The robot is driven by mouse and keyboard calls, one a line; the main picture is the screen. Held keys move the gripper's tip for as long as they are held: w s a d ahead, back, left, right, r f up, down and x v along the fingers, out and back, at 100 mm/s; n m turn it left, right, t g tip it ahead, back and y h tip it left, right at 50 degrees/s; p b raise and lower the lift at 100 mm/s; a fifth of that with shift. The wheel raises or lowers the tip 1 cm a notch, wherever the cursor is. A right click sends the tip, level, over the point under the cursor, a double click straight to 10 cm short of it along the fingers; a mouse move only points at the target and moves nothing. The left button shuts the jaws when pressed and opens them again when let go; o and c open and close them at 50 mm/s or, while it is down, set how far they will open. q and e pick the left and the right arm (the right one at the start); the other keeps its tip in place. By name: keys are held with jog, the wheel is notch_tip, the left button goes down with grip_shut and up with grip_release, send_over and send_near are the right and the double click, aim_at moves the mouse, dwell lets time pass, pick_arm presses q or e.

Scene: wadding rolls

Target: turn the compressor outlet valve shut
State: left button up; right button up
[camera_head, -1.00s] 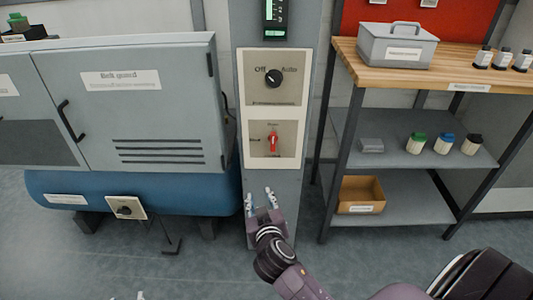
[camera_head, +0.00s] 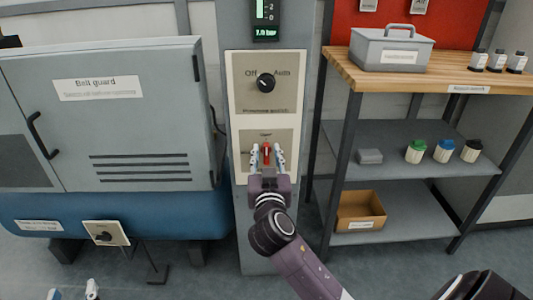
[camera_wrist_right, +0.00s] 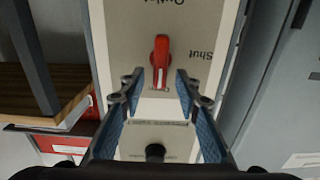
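The red outlet valve handle (camera_head: 266,153) is on the lower cream panel of the grey column, and it stands vertical. In the right wrist view the handle (camera_wrist_right: 161,62) points along the panel, with upside-down "Outlet" lettering above it and "Shut" to its right. My right gripper (camera_head: 267,158) is open, one finger on each side of the handle. In the right wrist view a gap shows between each fingertip and the handle. My left gripper (camera_head: 74,291) shows only as two separated fingertips at the bottom left edge, empty and far from the valve.
A black Off/Auto knob (camera_head: 266,83) is on the panel above, under a gauge display (camera_head: 265,20). A grey belt guard cabinet (camera_head: 120,120) over a blue tank stands left. A shelf unit (camera_head: 400,185) with jars and a toolbox (camera_head: 391,48) stands close on the right.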

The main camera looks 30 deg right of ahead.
jog(key=shift+w+d, duration=0.2)
jog(key=shift+w, duration=0.1)
grip_shut()
